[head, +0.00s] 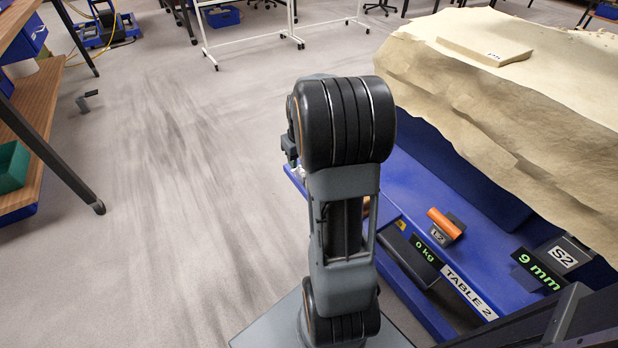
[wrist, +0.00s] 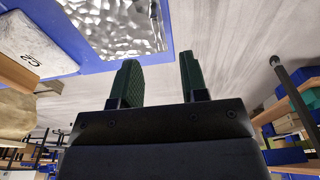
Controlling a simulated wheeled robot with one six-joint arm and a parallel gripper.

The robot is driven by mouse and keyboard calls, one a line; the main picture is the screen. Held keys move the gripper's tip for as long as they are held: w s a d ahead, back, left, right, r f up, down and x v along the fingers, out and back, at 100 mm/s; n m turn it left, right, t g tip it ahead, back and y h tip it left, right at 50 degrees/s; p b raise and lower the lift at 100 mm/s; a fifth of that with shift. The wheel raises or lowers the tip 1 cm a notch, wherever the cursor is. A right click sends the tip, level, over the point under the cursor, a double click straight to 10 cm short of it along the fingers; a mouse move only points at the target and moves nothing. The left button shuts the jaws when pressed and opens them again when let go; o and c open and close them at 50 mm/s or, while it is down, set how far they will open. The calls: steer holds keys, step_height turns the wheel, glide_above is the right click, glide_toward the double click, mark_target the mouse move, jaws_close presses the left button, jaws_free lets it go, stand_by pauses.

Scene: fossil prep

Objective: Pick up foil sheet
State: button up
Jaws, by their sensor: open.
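The foil sheet (wrist: 112,28) shows in the wrist view at the upper left as a crinkled, shiny silver sheet on a blue surface (wrist: 95,67). Its upper part is cut off by the frame edge. My gripper (wrist: 159,60) is open with two dark green fingers apart and nothing between them. The foil lies beyond and to the left of the fingertips, apart from them. In the head view my arm hides most of the gripper, and I cannot make out the foil.
A white block marked C2 (wrist: 32,45) sits beside the foil. In the head view, a large tan rock mass (head: 520,120) rises over the blue table (head: 400,180), near an orange roller (head: 445,223) and a 9 mm display (head: 538,270). Open floor (head: 180,200) lies left.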

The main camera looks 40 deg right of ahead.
mark_target(300, 172)
steer(key=shift+w+d+f+b, duration=0.1)
steer(key=shift+f+b, duration=0.55)
steer(key=shift+f, duration=1.15)
steer(key=shift+w+f+b, duration=0.1)
steer(key=shift+f+b, duration=0.55)
steer(key=shift+f, duration=1.15)
steer(key=shift+r, duration=0.1)
jaws_close()
